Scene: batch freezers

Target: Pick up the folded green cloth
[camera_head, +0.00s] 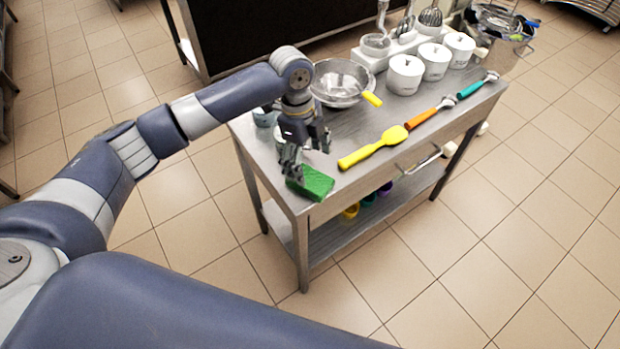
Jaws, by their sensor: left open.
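The folded green cloth (314,183) lies on the near left corner of the steel table (292,198), close to its edge. It looks like a small green block. My left gripper (304,158) points down just above and behind the cloth, with one finger over its left end. The gripper is open. I cannot tell whether the finger touches the cloth. My right gripper is not in view.
A yellow spatula (372,147) lies just right of the cloth. A metal sieve bowl (340,80) stands behind the gripper. White canisters (405,75) and orange and teal-handled tools (422,116) are farther right. Coloured items sit on the lower shelf.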

